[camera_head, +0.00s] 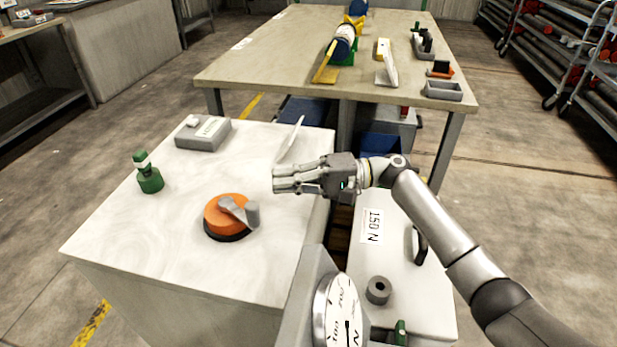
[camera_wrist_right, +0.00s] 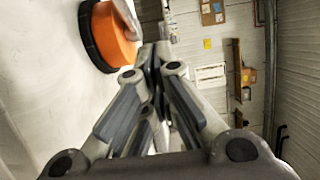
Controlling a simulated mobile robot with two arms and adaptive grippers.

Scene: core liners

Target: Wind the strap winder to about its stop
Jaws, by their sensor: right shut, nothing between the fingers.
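The strap winder (camera_head: 226,217) sits on the white bench top, an orange drum on a dark base with a grey crank arm and knob (camera_head: 252,213) pointing to the right. My right gripper (camera_head: 274,180) is above the bench's right part, up and to the right of the winder and apart from it. Its fingers are shut and empty. In the right wrist view the winder (camera_wrist_right: 114,36) shows at the top, left of the shut fingertips (camera_wrist_right: 152,50); its crank is partly cut off by the frame edge. My left gripper is not in view.
A green bottle-like object (camera_head: 149,173) and a grey box (camera_head: 203,134) stand on the bench (camera_head: 120,235). A thin white upright plate (camera_head: 290,139) stands behind my right gripper. A white case marked 150 N (camera_head: 395,265) and a dial gauge (camera_head: 340,312) are at front right.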

